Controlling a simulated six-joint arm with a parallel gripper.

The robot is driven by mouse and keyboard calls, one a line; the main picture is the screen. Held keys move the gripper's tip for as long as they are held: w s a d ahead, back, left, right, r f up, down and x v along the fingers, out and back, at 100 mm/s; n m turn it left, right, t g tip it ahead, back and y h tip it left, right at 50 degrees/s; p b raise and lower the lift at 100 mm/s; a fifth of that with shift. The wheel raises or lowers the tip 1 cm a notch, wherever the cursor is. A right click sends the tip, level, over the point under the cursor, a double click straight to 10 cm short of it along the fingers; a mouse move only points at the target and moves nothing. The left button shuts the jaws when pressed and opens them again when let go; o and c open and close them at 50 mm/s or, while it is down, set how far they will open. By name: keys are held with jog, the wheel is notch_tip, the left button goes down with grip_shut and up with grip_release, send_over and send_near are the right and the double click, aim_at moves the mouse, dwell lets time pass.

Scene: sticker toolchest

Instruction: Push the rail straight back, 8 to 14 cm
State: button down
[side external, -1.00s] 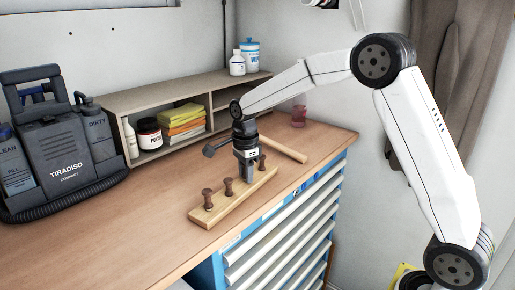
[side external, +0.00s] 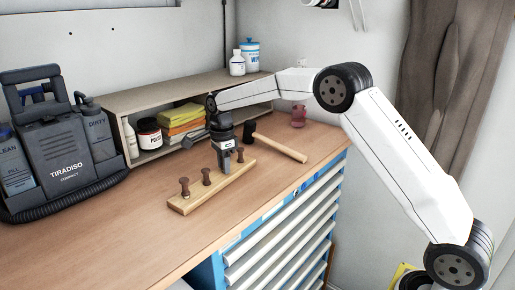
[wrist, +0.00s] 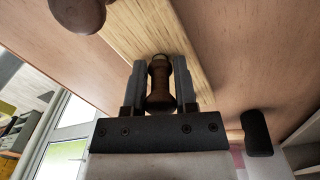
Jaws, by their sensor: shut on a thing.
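The rail (side external: 216,188) is a light wooden board with several dark brown turned pegs, lying on the workbench. It also shows in the wrist view (wrist: 165,32). My gripper (side external: 226,168) is over the rail, pointing down, shut on one brown peg (wrist: 160,85) of the rail. In the wrist view the two fingers (wrist: 159,88) stand on either side of that peg. Two pegs (side external: 206,177) stand free to the left of my gripper, and another (side external: 240,155) shows just to its right.
A hammer (side external: 280,147) with a wooden handle lies to the right of the rail. Behind is a wooden shelf (side external: 122,104) with folded cloths (side external: 182,118) and a jar. A dark Tiradiso machine (side external: 62,150) stands at left. The bench's drawer edge is in front; bare bench lies left of the rail.

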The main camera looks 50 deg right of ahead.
jog(key=shift+w, duration=0.35)
jog(key=shift+c, duration=1.6)
grip_release()
jog(key=shift+r, duration=3.9)
